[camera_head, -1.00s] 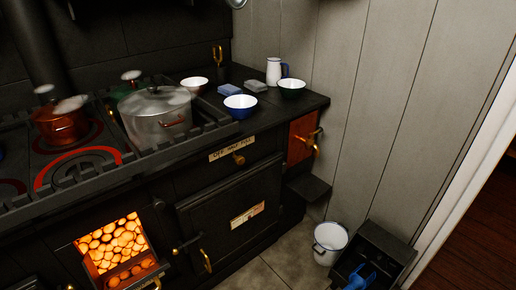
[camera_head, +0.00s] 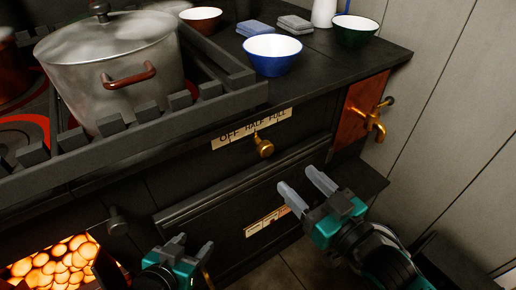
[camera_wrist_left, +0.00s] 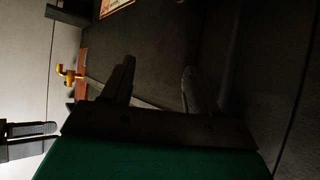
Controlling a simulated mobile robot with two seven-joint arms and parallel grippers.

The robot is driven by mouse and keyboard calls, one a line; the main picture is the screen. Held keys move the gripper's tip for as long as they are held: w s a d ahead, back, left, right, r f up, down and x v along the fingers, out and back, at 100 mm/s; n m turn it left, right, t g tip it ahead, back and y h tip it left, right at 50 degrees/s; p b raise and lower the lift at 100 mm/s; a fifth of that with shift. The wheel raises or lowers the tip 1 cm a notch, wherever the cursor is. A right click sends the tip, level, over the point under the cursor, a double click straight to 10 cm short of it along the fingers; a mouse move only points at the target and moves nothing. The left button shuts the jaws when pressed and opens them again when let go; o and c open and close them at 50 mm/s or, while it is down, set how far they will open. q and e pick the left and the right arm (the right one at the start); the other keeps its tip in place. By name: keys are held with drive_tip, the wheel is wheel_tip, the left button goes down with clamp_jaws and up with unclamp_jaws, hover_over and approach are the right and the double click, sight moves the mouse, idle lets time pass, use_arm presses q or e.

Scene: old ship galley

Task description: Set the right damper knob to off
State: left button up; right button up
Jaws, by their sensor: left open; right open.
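The brass damper knob (camera_head: 264,147) is on the dark stove front, below a cream label (camera_head: 250,130) reading OFF, HALF, FULL from left to right. The knob's small pointer appears to aim up near HALF. My right gripper (camera_head: 303,188) is open and empty, below and right of the knob and apart from it, in front of the oven door. My left gripper (camera_head: 190,248) is open and empty, lower left, near the oven door's left edge. Its fingers also show in the left wrist view (camera_wrist_left: 157,82); the knob is not clear there.
A large steel pot (camera_head: 115,75) stands on the railed stove top. A blue bowl (camera_head: 272,56) and a green bowl (camera_head: 355,31) stand right of it. A brass tap (camera_head: 377,122) juts out from a copper panel (camera_head: 357,108). The glowing firebox (camera_head: 50,265) is lower left.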

sight(268, 151)
drive_tip(key=b+x, duration=0.2)
drive_tip(key=x, duration=0.9)
drive_tip(key=shift+w+a+b, duration=0.1)
drive_tip(key=shift+a+b, duration=0.15)
drive_tip(key=shift+b, duration=0.1)
drive_tip(key=shift+w+a+r, duration=0.1)
drive_tip(key=shift+w+a, duration=0.15)
drive_tip(key=shift+w, duration=0.1)
use_arm(q)
drive_tip(key=shift+s+d+f+h, duration=0.15)
drive_tip(key=shift+s+d+f, duration=0.2)
drive_tip(key=shift+d, duration=0.1)
drive_tip(key=shift+s+d+f+h, duration=0.15)
drive_tip(key=shift+s+d+f, duration=0.15)
drive_tip(key=shift+d, duration=0.15)
drive_tip(key=shift+a, duration=0.15)
use_arm(e)
clamp_jaws()
